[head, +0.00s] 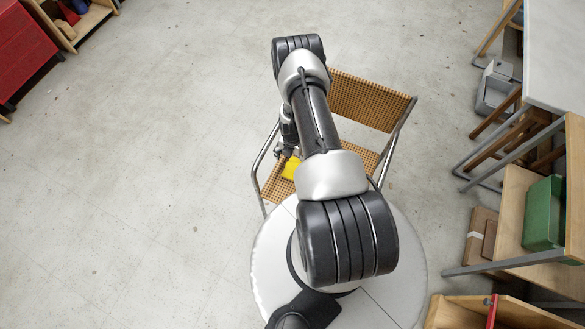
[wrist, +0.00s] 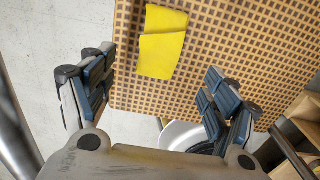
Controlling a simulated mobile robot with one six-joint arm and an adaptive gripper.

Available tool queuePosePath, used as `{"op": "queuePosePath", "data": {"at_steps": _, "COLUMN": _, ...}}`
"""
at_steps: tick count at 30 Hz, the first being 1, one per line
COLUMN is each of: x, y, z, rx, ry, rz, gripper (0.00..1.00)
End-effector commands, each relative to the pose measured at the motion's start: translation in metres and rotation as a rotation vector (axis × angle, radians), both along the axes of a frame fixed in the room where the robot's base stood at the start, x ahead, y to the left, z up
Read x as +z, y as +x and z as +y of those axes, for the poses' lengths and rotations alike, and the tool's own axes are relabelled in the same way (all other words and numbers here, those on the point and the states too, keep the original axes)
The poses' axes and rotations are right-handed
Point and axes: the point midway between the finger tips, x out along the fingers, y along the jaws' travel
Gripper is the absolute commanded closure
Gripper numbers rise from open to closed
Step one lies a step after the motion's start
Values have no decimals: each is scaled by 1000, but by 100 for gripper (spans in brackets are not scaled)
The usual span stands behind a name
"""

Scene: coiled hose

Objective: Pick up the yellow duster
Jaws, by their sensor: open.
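The yellow duster (wrist: 162,52) lies flat on the woven seat of a chair (wrist: 220,60) in the wrist view. It looks folded, with a crease across its upper part. In the head view the duster (head: 291,168) shows on the chair seat, partly hidden by my arm. My gripper (wrist: 152,88) is open and empty in the wrist view, its blue-padded fingers spread to either side of the duster's lower end. The gripper (head: 285,152) also shows in the head view at the duster's upper left. I cannot tell its height above the seat.
The chair's woven backrest (head: 365,100) and metal tube frame (head: 259,160) stand around the seat. Shelving with a green bin (head: 545,213) and a table (head: 555,50) are at the right. A red cabinet (head: 25,50) is at the upper left. The floor at left is clear.

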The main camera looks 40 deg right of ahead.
Motion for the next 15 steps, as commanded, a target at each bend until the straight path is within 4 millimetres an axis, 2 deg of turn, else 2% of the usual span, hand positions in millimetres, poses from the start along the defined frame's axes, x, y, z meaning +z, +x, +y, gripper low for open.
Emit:
{"op": "queuePosePath", "data": {"at_steps": 1, "x": -11, "y": 0, "z": 0, "rx": 0, "ry": 1, "rz": 0, "gripper": 20}}
{"op": "queuePosePath", "data": {"at_steps": 10, "x": -34, "y": 1, "z": -1, "rx": -1, "ry": 0, "rz": 0, "gripper": 20}}
{"op": "queuePosePath", "data": {"at_steps": 15, "x": -62, "y": 2, "z": -6, "rx": -1, "ry": 0, "rz": 0, "gripper": 20}}
